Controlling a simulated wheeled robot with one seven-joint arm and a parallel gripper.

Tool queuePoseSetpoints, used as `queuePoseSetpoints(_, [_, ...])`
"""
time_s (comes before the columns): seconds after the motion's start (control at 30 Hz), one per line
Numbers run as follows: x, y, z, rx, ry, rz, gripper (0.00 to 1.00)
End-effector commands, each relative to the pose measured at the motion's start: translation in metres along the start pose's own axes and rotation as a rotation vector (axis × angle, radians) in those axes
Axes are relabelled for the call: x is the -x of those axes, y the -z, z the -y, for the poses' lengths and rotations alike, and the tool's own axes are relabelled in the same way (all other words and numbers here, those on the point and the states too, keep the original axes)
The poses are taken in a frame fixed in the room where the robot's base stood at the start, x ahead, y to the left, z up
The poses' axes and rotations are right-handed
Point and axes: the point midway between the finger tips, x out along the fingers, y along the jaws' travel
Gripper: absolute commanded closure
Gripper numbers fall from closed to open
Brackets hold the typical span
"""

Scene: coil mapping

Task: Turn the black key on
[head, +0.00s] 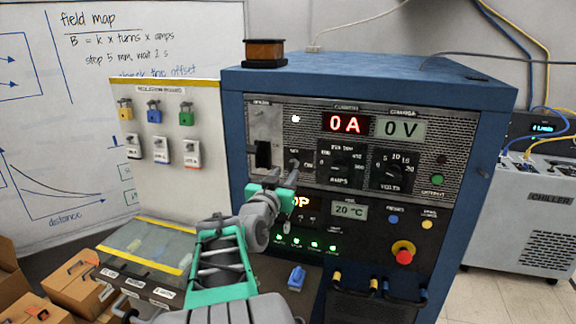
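The black key (294,163) sits in a small switch on the grey upper panel of the blue cabinet, with an "ON" label to its right. It is small, and its exact angle is hard to tell. My gripper (284,178) is in front of the panel, just below the key, with its fingers pointing up towards it. The fingers look spread apart with nothing clearly between them. I cannot tell whether a fingertip touches the key. The red display (346,124) reads 0 A and the display beside it (401,129) reads 0 V.
A black breaker lever (262,153) is left of the key. Dials (391,173) are to the right, and a red stop button (403,252) is lower right. Padlocks hang on the board at left (205,100). A blue object (296,278) lies below the panel.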

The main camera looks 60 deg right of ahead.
Motion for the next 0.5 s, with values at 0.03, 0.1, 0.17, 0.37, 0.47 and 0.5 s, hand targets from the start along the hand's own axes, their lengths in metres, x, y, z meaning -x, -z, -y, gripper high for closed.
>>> queuePoseSetpoints(0.03, [-0.011, 0.003, -0.001, 0.001, -0.003, 0.003, 0.67])
queuePoseSetpoints(0.1, [-0.025, 0.002, -0.001, 0.001, -0.002, 0.005, 0.67])
queuePoseSetpoints(0.17, [-0.035, 0.002, 0.0, 0.001, -0.001, 0.004, 0.67])
queuePoseSetpoints(0.37, [-0.053, 0.0, 0.002, 0.001, 0.003, 0.003, 0.67])
queuePoseSetpoints(0.47, [-0.053, -0.001, 0.002, 0.0, 0.004, 0.003, 0.67])
queuePoseSetpoints(0.5, [-0.053, -0.001, 0.002, 0.0, 0.004, 0.003, 0.67])
